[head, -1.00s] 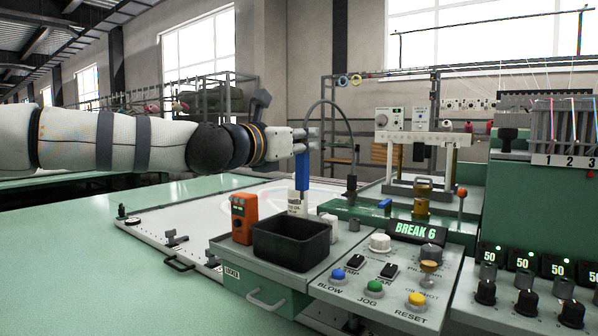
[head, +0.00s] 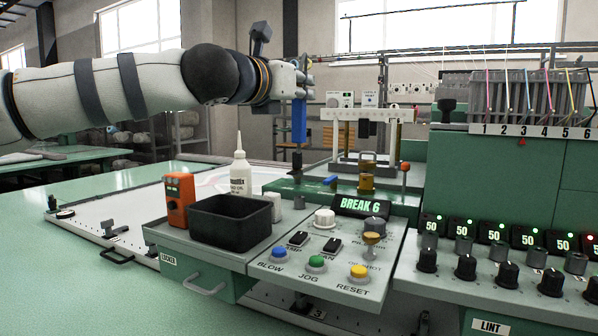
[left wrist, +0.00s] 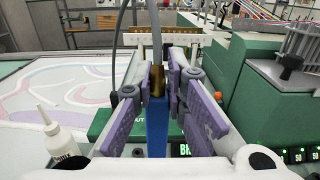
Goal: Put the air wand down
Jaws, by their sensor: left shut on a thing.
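The air wand (head: 299,122) has a blue handle, hanging upright below my left gripper (head: 305,85). In the left wrist view the blue handle (left wrist: 157,130) and a brass collar sit between the purple finger pads of my left gripper (left wrist: 158,95), which is shut on the wand. In the head view a dark upright fitting (head: 297,160) on the green machine bed lies just below the wand's lower end. I cannot tell whether they touch. My right gripper is not in view.
A control console (head: 345,262) with knobs and buttons is in front. A black bin (head: 236,240), orange device (head: 180,200) and white bottle (head: 240,175) stand left of it. The green machine housing (head: 480,180) rises at right.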

